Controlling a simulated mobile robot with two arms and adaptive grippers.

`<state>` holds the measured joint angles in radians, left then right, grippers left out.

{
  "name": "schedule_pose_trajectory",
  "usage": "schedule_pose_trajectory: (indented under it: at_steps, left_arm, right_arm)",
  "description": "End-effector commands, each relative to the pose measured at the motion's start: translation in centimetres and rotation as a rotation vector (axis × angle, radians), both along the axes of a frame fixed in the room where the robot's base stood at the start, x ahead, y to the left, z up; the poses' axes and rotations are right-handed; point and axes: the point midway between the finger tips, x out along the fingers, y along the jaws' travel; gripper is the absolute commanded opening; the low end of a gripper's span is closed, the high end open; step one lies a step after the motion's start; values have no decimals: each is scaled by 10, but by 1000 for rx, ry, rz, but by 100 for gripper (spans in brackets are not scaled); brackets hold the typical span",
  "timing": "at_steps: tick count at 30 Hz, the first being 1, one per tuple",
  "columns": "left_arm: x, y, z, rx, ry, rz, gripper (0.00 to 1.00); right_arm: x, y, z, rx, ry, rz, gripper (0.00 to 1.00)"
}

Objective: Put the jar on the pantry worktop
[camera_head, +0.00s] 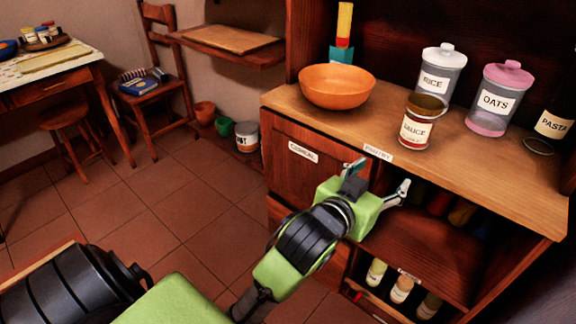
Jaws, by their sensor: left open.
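The jar (416,126), labelled SAUCE, with a dark gold lid, stands upright on the pantry worktop (469,163) near its front edge. My left gripper (379,178) is open and empty, in front of the cabinet and a little below the worktop edge. It is apart from the jar, below and to the left of it in the picture. My right gripper is not in view.
An orange bowl (337,87) stands left of the jar. A RICE canister (441,73), an OATS canister (499,98) and a dark PASTA container (556,122) stand behind and right. Open shelves lie below. Clear worktop lies right of the jar.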

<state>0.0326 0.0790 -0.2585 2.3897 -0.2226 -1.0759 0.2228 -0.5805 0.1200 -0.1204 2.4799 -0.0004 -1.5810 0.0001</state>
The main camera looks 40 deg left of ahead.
Motion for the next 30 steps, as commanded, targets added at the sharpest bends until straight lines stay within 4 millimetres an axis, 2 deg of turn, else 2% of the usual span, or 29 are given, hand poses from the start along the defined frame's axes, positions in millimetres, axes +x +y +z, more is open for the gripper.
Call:
schedule_pose_trajectory:
  at_steps: [1, 3, 5, 6, 9, 12, 15, 18, 30]
  left_arm:
    - [-18, 7, -44, 15, 116, 5, 62]
    - [-51, 15, -102, 36, 289, 3, 62]
    - [-87, 22, -149, 55, 438, -4, 62]
    - [-112, 26, -175, 69, 533, -11, 62]
    - [-176, 34, -228, 93, 746, -35, 62]
    - [-230, 39, -258, 111, 905, -60, 62]
    - [-264, 42, -273, 120, 1000, -79, 62]
    - [-278, 43, -278, 125, 1040, -87, 62]
    - [-278, 43, -279, 125, 1042, -88, 62]
  right_arm:
    - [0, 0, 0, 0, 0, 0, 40]
    - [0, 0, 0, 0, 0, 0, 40]
    - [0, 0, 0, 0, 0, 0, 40]
    - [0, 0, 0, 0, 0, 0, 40]
    - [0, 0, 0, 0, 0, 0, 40]
    - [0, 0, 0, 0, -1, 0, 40]
    - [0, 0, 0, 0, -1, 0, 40]
    - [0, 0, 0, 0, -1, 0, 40]
    - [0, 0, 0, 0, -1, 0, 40]
